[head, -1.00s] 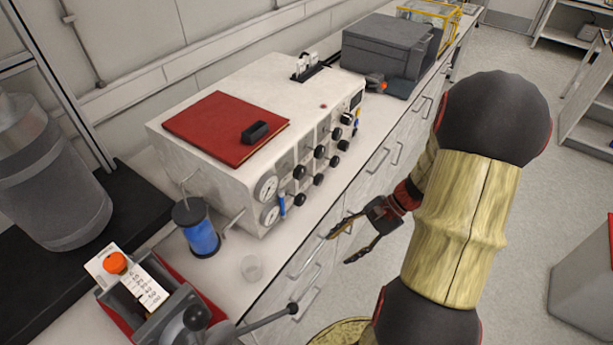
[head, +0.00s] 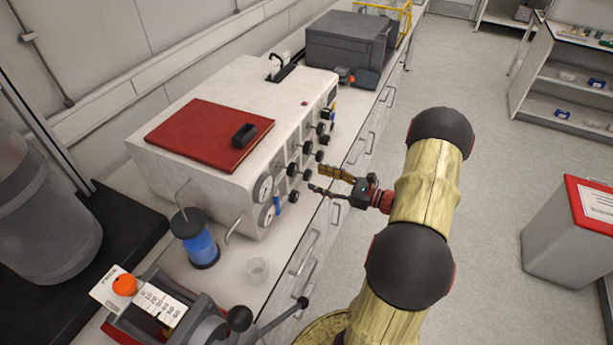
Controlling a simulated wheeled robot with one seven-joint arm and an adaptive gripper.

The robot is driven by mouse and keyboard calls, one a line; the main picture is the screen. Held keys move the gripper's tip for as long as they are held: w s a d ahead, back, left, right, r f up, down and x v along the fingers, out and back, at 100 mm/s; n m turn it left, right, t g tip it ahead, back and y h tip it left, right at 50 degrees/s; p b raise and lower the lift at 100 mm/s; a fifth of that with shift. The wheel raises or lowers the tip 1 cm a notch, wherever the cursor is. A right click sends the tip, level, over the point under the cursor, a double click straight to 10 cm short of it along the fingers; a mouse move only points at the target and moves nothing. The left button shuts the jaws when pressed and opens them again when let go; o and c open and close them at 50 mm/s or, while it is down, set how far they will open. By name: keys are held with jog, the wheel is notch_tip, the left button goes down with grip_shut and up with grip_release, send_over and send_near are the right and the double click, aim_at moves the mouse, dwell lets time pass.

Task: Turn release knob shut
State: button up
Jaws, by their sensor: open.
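The white reactor control box (head: 235,205) stands on the bench, its front face carrying two gauges (head: 265,188) and rows of black knobs (head: 307,147). A blue-handled part (head: 278,206) sits by the gauges. I cannot tell which knob is the release knob. My gripper (head: 316,179) is open and empty in front of the knob face, its fingers pointing left toward the lower knobs. The fingertips are close to a lower knob (head: 293,196); whether they touch it I cannot tell.
A red book (head: 195,138) with a black block (head: 243,136) lies on the box. A blue cylinder (head: 200,248), a small clear cup (head: 257,269) and a device with levers (head: 180,310) stand nearer me. A grey case (head: 345,45) stands behind.

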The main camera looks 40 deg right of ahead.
aim_at(310, 176)
jog(key=x, duration=0.4)
jog(key=shift+w+a+b, duration=0.15)
jog(key=shift+w+b, duration=0.25)
jog(key=c, duration=0.3)
jog(key=c, duration=0.8)
jog(key=shift+c, duration=0.3)
